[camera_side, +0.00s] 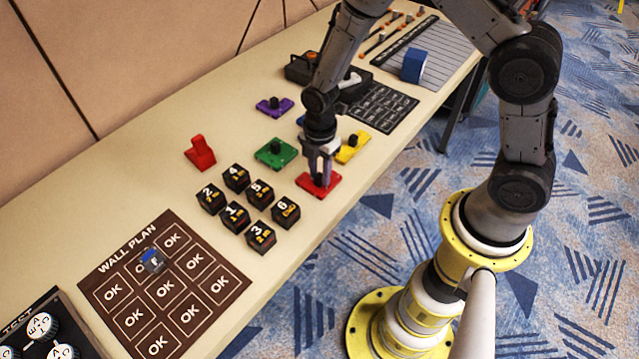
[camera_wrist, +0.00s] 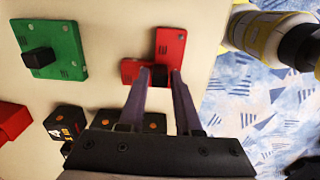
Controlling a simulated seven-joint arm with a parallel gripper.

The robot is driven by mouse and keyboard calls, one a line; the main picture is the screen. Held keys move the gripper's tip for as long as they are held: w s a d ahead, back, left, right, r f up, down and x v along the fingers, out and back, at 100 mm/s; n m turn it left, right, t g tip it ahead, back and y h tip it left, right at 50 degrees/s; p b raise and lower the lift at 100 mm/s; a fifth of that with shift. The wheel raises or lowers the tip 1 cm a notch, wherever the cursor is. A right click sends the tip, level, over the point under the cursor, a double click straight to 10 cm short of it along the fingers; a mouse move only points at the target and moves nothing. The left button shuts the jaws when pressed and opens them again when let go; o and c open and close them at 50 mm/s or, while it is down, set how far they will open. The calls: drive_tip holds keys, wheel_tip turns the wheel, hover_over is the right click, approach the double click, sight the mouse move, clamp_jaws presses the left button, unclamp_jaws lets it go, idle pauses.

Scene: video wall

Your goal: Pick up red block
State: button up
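The red block (camera_side: 326,186) is a flat red plate near the table's front edge, right of the black numbered cubes. In the wrist view its red top (camera_wrist: 168,45) shows beyond my fingertips. A dark knob (camera_wrist: 160,75) on it sits between the two fingers. My gripper (camera_side: 319,172) points down over the block, with its fingertips at the knob; they also show in the wrist view (camera_wrist: 160,80). The fingers stand on either side of the knob. I cannot tell whether they press on it. The block appears to rest on the table.
A green block (camera_side: 276,152) lies behind-left, a yellow block (camera_side: 351,148) behind-right and a purple block (camera_side: 274,107) farther back. Another red piece (camera_side: 200,153) stands left. Numbered black cubes (camera_side: 235,216) are close by. A brown "WALL PLAN" board (camera_side: 105,266) lies front-left.

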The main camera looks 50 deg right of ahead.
clamp_jaws()
idle(1.1)
